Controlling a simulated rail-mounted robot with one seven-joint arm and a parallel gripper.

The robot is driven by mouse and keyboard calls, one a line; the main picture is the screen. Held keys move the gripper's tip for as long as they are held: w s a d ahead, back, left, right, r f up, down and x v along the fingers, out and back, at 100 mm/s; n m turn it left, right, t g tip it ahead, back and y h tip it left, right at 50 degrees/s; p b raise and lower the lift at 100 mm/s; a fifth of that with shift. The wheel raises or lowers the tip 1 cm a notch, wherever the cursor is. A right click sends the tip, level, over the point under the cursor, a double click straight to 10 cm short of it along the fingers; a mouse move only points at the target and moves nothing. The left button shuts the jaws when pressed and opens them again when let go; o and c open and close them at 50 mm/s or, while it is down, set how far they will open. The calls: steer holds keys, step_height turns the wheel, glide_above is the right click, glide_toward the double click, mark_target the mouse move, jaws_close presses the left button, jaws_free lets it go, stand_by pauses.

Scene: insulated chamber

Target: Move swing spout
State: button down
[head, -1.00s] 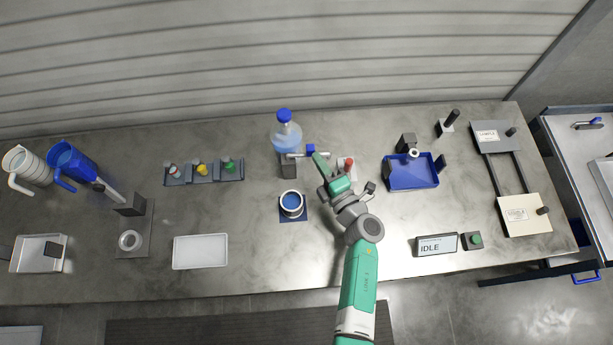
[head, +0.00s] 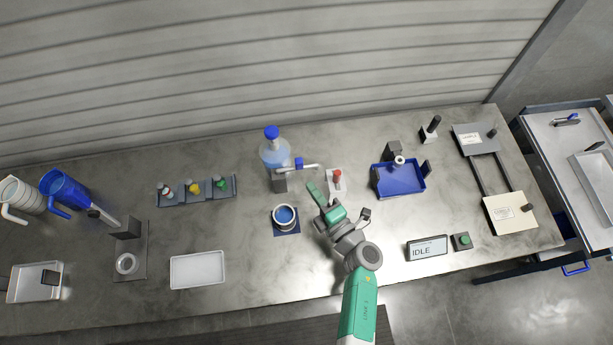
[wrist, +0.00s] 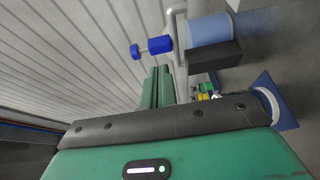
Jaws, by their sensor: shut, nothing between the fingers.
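The swing spout (head: 312,167) is a thin pale pipe with a blue fitting (head: 299,164). It points right from a dark block (head: 279,184) beside the blue-capped clear bottle (head: 275,155). In the wrist view the pipe (wrist: 172,28) and blue fitting (wrist: 152,47) are ahead of the fingers. My gripper (head: 312,186) is shut and empty, just in front of the spout in the head view, with a small gap in the picture. Its green fingers (wrist: 158,85) lie together in the wrist view. A blue-filled round cup (head: 285,217) stands on a dark blue mat, left of my gripper.
A red-topped item (head: 337,178) on a white base stands close right of my fingers. A blue tray (head: 400,181) is further right. A rack of coloured vials (head: 196,189) and a white tray (head: 197,269) are left. Bare table lies between the cup and white tray.

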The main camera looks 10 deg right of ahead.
steer(key=s+d, duration=0.6)
steer(key=shift+s, duration=0.3)
steer(key=shift+d, duration=0.1)
steer(key=w+d+r+m+t+h, duration=0.15)
steer(key=w+r, duration=0.25)
steer(key=r, duration=0.4)
steer(key=w+d+r+m+t+h, duration=0.15)
steer(key=w+r, duration=0.25)
steer(key=r, duration=0.4)
step_height(320, 180, up, 23)
steer(key=w+m+t+h, duration=0.2)
steer(key=m+t+h, duration=0.3)
steer(key=m+h, duration=0.25)
steer(key=s+a+r+m+h, duration=0.2)
steer(key=a+r+m, duration=0.15)
steer(key=r, duration=0.35)
steer(key=s+a+r+m+h, duration=0.2)
steer(key=a+r+m, duration=0.1)
steer(key=r+m, duration=0.3)
steer(key=s+a+r+m+y+p, duration=0.1)
steer(key=s+a+r+y, duration=0.4)
steer(key=a+r, duration=0.25)
steer(key=s+a+r+y+p, duration=0.2)
steer(key=s+a+r+y, duration=0.25)
steer(key=a+r, duration=0.3)
step_height(320, 180, up, 11)
steer(key=d+p, duration=0.1)
steer(key=p, duration=0.9)
steer(key=shift+w+d+f+m, duration=0.2)
steer(key=shift+m, duration=0.1)
